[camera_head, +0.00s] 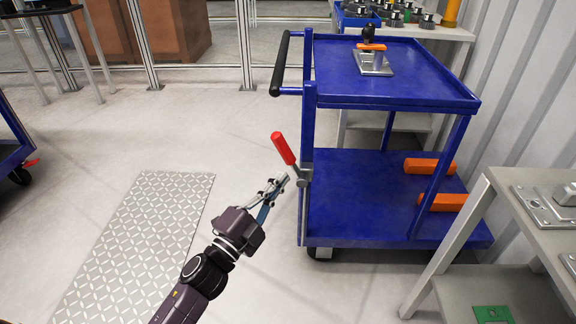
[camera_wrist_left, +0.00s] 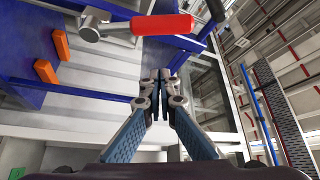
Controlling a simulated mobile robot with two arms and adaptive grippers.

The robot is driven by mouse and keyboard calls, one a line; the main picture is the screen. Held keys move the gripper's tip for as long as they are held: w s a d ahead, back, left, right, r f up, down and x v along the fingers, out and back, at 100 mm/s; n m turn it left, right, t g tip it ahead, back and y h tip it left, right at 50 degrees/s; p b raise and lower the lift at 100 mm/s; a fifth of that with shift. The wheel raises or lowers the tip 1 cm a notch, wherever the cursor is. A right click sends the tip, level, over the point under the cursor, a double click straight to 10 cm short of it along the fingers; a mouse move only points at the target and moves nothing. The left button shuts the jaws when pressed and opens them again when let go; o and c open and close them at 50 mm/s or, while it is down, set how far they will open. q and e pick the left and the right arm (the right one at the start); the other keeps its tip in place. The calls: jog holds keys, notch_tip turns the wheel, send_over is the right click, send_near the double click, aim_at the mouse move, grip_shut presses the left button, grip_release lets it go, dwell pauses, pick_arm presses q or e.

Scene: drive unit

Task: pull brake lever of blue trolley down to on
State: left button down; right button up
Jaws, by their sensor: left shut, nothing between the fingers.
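The blue trolley (camera_head: 385,100) stands right of the middle in the head view. Its brake lever has a red grip (camera_head: 283,148) and a grey shaft and pivot on the left post. The grip points up and tilts left. In the left wrist view the red grip (camera_wrist_left: 163,25) lies across the top, with its grey pivot (camera_wrist_left: 92,26) to the left. My left gripper (camera_head: 284,182) is shut and empty, just below the red grip and close to the pivot. In the wrist view its fingertips (camera_wrist_left: 160,77) appear apart from the lever. My right gripper is not in view.
A black push handle (camera_head: 280,63) juts left from the trolley's top. Orange blocks (camera_head: 430,166) lie on the lower shelf, and a metal part (camera_head: 373,62) sits on the top tray. A grey table (camera_head: 530,225) stands close at right. The floor left of the trolley is open around a metal plate (camera_head: 140,240).

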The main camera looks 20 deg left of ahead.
aim_at(287, 154)
pick_arm(q)
jog(key=shift+s+d+r, duration=0.1)
jog(key=shift+r, duration=0.3)
jog(key=w, duration=0.6)
jog(key=w+r+b, duration=0.1)
jog(key=w, duration=0.2)
jog(key=shift+w, duration=0.25)
jog(key=shift+a+f, duration=0.25)
jog(key=shift+a, duration=0.3)
jog(key=shift+a, duration=0.1)
